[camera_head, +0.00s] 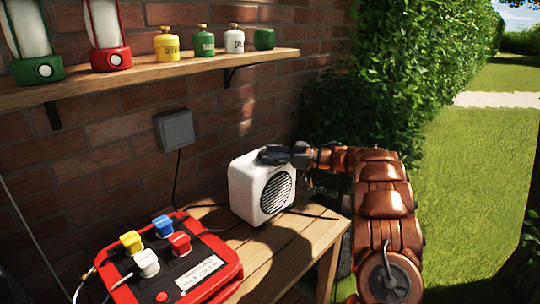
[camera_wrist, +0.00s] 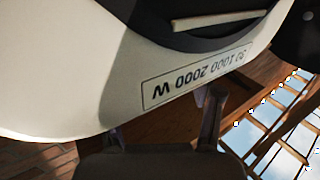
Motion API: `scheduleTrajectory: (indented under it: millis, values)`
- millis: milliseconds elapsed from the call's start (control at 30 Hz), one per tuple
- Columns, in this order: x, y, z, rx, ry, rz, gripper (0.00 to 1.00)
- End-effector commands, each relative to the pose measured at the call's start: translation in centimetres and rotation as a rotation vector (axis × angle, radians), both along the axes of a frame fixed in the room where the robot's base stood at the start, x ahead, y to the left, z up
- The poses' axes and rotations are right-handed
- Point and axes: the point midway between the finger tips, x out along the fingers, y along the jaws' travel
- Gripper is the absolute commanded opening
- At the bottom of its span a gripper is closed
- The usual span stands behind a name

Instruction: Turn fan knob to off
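The fan (camera_head: 244,190) is a white box with a round dark grille, standing on the wooden table. My gripper (camera_head: 268,155) is at the fan's top edge in the head view and covers whatever is beneath it there. In the wrist view the fan's white surface (camera_wrist: 60,75) fills the upper left, with a printed label reading upside down "1000 2000 W" (camera_wrist: 195,80). Above the label is part of a dark round piece with a pale bar, seemingly the knob (camera_wrist: 215,17), cut off by the frame edge. The gripper's two fingers (camera_wrist: 162,120) stand apart below the label, with nothing visible between them.
A red box with coloured plugs (camera_head: 228,268) sits on the table (camera_head: 283,254) left of the fan. A wall socket (camera_head: 175,129) with a cable is behind. A shelf (camera_head: 150,79) above holds lanterns and small canisters. Hedge and lawn lie to the right.

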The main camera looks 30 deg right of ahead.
Motion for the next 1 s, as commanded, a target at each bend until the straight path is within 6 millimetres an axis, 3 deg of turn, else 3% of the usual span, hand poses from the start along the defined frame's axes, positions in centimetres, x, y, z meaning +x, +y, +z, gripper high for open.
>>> scheduleTrajectory:
  millis: [367, 800, 1000]
  values:
    - [-0.6, -0.8, 0.1, 0.0, -0.002, -0.003, 0.65]
    - [-5.9, -6.4, 0.1, 0.0, -0.002, -0.005, 0.65]
    - [-7.7, -8.1, 0.0, 0.002, -0.002, 0.0, 0.65]
